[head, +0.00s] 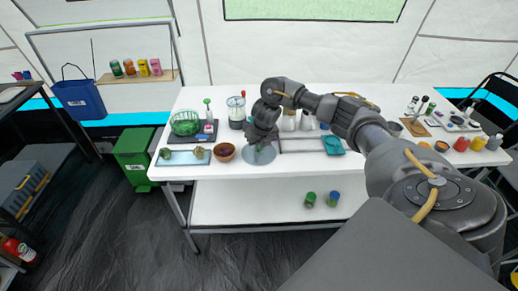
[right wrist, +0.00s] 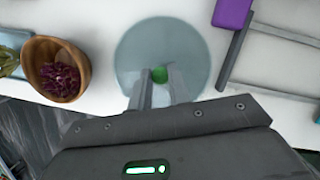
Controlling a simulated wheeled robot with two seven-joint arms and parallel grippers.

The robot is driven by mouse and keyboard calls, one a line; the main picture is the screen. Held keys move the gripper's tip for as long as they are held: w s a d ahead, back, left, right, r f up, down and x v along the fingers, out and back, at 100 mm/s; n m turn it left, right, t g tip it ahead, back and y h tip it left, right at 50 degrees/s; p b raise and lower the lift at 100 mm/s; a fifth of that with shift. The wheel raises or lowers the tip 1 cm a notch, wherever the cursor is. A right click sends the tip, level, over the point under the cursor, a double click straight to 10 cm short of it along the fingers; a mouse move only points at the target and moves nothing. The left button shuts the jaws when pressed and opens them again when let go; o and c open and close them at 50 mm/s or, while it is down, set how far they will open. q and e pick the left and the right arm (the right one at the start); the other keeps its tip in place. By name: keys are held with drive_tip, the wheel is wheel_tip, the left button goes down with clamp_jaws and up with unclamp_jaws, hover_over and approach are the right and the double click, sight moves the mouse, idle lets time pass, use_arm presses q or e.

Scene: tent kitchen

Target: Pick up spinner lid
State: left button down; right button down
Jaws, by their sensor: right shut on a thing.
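The spinner lid (right wrist: 190,60) is a round, translucent grey-blue disc with a green knob (right wrist: 159,74) at its centre. It lies flat at the table's front edge in the head view (head: 268,156). My right gripper (right wrist: 158,88) is shut on the green knob, with one finger on each side of it. In the head view my right gripper (head: 259,146) reaches down over the lid and hides part of it. A green salad basket (head: 185,123) stands at the table's left end. My left gripper is not in view.
A wooden bowl (head: 224,152) with purple leaves sits just left of the lid. A tray (head: 180,158) lies farther left, and a metal frame (head: 302,145) lies to the right. Jars (head: 289,121) stand behind. The lower shelf holds two small cans (head: 310,200).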

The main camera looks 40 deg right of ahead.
sight(259, 148)
drive_tip(key=shift+r, duration=0.1)
drive_tip(key=shift+r, duration=0.3)
wheel_tip(259, 148, up, 3)
drive_tip(key=shift+w+f, duration=0.1)
drive_tip(key=shift+f, duration=0.1)
drive_tip(key=w+a+r, duration=0.8)
drive_tip(key=a+r, duration=0.1)
drive_tip(key=a, duration=0.2)
drive_tip(key=shift+a+r+p, duration=0.2)
drive_tip(key=shift+r+p, duration=0.15)
drive_tip(key=shift+p, duration=0.05)
